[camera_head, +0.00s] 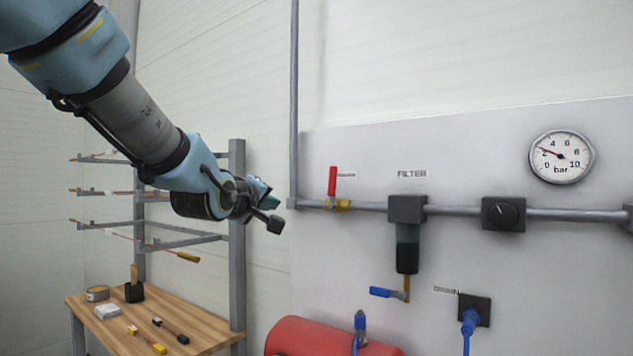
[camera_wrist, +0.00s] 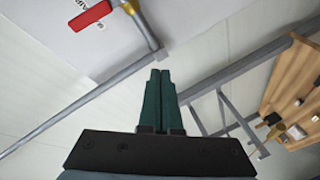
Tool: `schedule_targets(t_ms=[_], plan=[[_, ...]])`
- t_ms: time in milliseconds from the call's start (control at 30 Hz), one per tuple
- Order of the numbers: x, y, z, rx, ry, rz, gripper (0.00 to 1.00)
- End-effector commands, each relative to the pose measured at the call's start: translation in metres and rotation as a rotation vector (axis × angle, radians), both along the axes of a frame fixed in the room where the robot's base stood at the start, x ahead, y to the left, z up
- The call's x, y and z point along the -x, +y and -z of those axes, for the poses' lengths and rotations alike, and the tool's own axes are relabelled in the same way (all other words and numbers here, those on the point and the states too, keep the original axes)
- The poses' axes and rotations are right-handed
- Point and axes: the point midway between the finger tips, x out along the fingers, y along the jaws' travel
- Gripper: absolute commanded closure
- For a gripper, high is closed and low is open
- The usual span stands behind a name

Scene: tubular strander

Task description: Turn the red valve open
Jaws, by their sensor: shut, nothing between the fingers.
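The red valve handle (camera_head: 332,181) stands upright, across the horizontal grey pipe, above a brass valve body (camera_head: 342,205) left of the filter. In the wrist view the red handle (camera_wrist: 90,16) shows at the upper left, beside the pipe. My gripper (camera_head: 273,203) is left of the valve in the head view, apart from it. In the wrist view its green fingers (camera_wrist: 160,75) are together, with nothing between them. They do not touch the handle.
The filter (camera_head: 407,235), a black regulator knob (camera_head: 504,213) and a gauge (camera_head: 561,157) reading about 2 bar are along the panel. A blue-handled drain valve (camera_head: 390,292) is below. A red tank (camera_head: 325,338), a wooden bench (camera_head: 200,317) and a rack (camera_head: 237,240) stand nearby.

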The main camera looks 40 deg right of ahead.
Motion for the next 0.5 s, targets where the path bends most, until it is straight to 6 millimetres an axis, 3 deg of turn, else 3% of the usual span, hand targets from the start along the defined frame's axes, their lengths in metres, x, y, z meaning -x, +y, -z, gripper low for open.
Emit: schedule_targets(t_ms=[33, 200, 333, 500], plan=[[0.015, -0.010, -0.015, 0.097, 0.071, 0.004, 1.00], [0.037, -0.022, -0.046, 0.348, 0.282, -0.003, 1.00], [0.042, -0.025, -0.055, 0.419, 0.346, -0.004, 1.00], [0.033, -0.038, -0.058, 0.426, 0.355, -0.006, 1.00]])
